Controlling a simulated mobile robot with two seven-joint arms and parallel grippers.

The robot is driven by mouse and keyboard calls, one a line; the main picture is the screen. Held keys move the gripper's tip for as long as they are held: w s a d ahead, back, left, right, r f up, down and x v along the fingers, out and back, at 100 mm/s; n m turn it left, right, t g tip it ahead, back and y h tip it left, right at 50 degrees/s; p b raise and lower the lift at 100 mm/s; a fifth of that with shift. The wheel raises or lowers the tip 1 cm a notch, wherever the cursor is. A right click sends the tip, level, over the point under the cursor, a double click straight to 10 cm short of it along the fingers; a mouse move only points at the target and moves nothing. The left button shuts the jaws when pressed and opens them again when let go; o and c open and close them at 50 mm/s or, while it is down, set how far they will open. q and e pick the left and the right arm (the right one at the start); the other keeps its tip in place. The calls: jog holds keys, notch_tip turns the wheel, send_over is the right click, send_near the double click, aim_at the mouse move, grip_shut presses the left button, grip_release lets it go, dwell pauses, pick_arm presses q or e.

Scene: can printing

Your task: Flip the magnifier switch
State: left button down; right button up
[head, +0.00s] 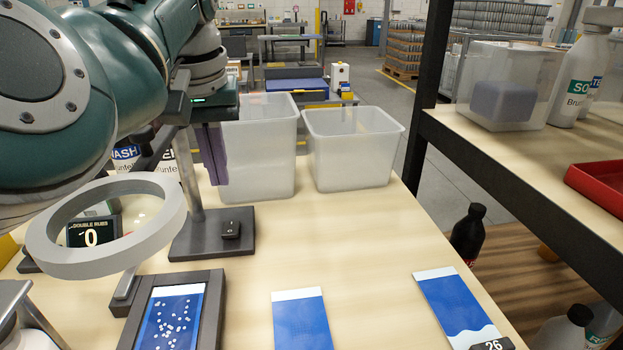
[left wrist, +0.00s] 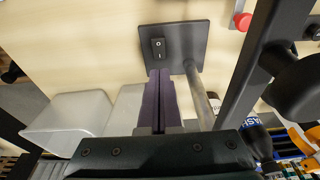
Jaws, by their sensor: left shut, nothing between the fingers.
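The magnifier's pale ring (head: 157,232) stands on a metal post over a dark base plate (head: 184,243). A small black rocker switch (head: 231,229) sits on that plate; it also shows in the left wrist view (left wrist: 157,48). My left gripper (head: 217,184) is shut and empty, with its purple fingers pointing down behind and above the switch. In the left wrist view the fingertips (left wrist: 160,72) appear just below the switch, beside the post (left wrist: 199,95). I cannot tell whether they touch the plate. My right gripper is not in view.
Two translucent bins (head: 352,147) stand behind the plate. A dark tray (head: 218,310) holds a speckled blue card. Two more blue cards (head: 301,322) lie to the right on the table. A dark shelf post (head: 428,90) rises at the right. A red button (left wrist: 242,21) shows in the left wrist view.

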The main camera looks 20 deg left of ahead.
aim_at(228, 230)
pick_arm(q)
notch_tip(228, 230, down, 8)
jog(key=shift+f+b, duration=0.1)
jog(key=shift+b, duration=0.35)
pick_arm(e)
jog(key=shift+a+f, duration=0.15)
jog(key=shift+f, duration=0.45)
pick_arm(q)
jog(key=shift+a, duration=0.1)
